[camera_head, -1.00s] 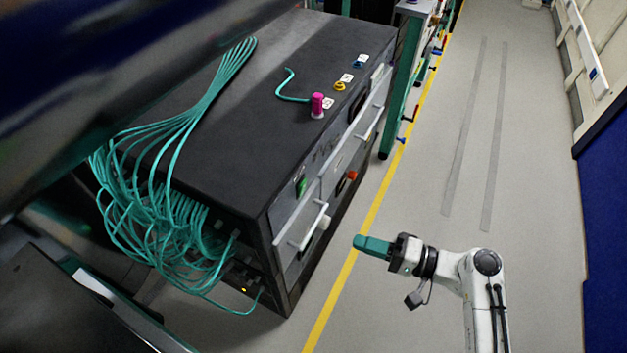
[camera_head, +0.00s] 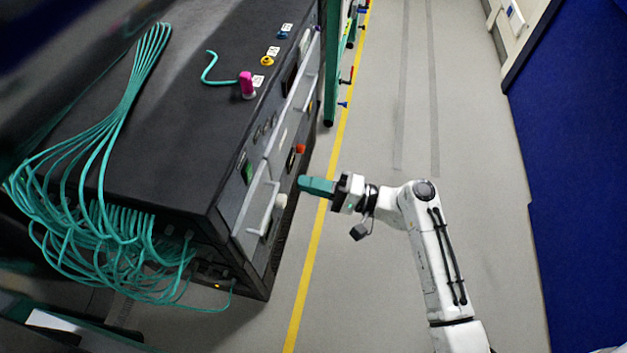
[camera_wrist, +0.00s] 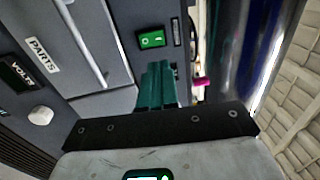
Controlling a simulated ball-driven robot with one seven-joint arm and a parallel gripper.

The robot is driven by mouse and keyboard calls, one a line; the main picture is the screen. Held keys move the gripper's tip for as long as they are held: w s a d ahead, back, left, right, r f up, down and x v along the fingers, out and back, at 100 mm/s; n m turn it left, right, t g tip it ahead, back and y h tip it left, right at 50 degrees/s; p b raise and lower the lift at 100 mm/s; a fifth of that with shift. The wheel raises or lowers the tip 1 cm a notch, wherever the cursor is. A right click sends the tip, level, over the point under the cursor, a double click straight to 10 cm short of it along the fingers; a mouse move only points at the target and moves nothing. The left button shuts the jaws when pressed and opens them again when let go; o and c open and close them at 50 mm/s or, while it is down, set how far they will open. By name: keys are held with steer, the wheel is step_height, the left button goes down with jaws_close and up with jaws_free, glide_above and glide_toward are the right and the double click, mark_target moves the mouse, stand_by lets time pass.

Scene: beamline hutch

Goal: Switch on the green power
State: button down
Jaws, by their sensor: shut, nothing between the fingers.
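The green power switch (camera_head: 247,172) is on the front face of the dark cabinet (camera_head: 150,120), near its upper edge, seen at a steep angle. In the wrist view the green rocker switch (camera_wrist: 152,39) shows clearly, with white marks on it, just beyond the fingertips. My gripper (camera_head: 302,184) has teal fingers, shut and empty, pointing at the cabinet front. In the wrist view my gripper (camera_wrist: 157,66) sits just below the switch in the picture, apart from it as far as I can tell. Whether the switch is on is unclear.
A white bar handle (camera_head: 257,210) and a white knob (camera_head: 281,200) stick out of the front, close to my gripper. An orange-red knob (camera_head: 299,149) is farther along. A magenta plug (camera_head: 246,84) stands on top. Floor right of the yellow line (camera_head: 312,240) is clear.

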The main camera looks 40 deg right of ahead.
mark_target(250, 169)
steer(key=p+x, duration=0.1)
steer(key=x, duration=0.9)
steer(key=shift+w+a, duration=0.1)
steer(key=shift+w+a, duration=0.1)
steer(key=shift+w+r, duration=0.1)
steer(key=shift+r, duration=0.05)
